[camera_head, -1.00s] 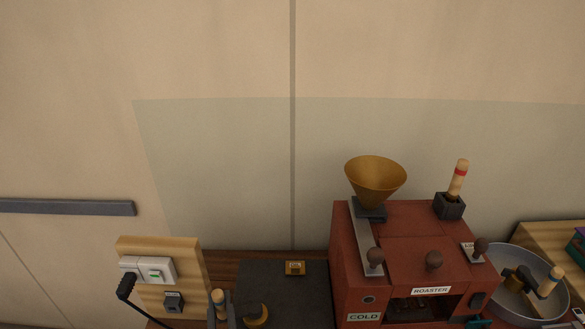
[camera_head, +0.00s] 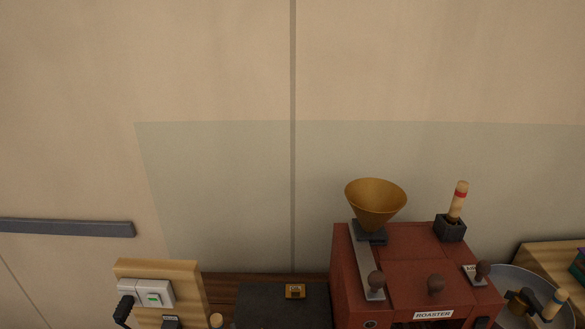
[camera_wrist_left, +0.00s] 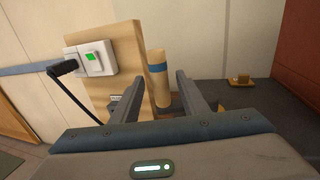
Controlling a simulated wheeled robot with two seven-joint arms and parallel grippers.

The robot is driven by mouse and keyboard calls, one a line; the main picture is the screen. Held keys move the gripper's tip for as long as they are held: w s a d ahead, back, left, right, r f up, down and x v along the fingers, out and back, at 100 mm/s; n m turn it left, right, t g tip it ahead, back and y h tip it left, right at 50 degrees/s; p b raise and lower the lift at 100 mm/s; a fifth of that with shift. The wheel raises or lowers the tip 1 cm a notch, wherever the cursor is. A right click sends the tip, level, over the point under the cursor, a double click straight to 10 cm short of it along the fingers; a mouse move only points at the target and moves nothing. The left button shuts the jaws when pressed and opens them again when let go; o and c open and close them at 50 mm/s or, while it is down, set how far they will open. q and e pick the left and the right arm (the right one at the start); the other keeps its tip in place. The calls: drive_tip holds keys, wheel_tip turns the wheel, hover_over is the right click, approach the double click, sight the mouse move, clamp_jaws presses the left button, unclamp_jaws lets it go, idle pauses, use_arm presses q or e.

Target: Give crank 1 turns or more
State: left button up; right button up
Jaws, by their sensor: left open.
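My left gripper (camera_wrist_left: 160,79) shows only in the left wrist view, open with its two dark fingers apart. An upright wooden handle with a blue band (camera_wrist_left: 157,70) shows between the fingertips, and I cannot tell its depth relative to them. In the head view, the wooden knob (camera_head: 216,320) at the bottom edge is mostly cut off. At the far right, a grey round pan (camera_head: 510,274) holds a dark arm with a wooden grip (camera_head: 554,304), which looks like a crank. I cannot tell for sure which handle is the task's crank. My right gripper is not in view.
A wooden board (camera_head: 186,279) with a switch (camera_head: 153,299) and black plug is at left. A dark mat (camera_head: 265,300) lies between them.

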use_arm(q)
drive_tip(key=shift+v, duration=2.35)
drive_tip(key=shift+s, duration=0.1)
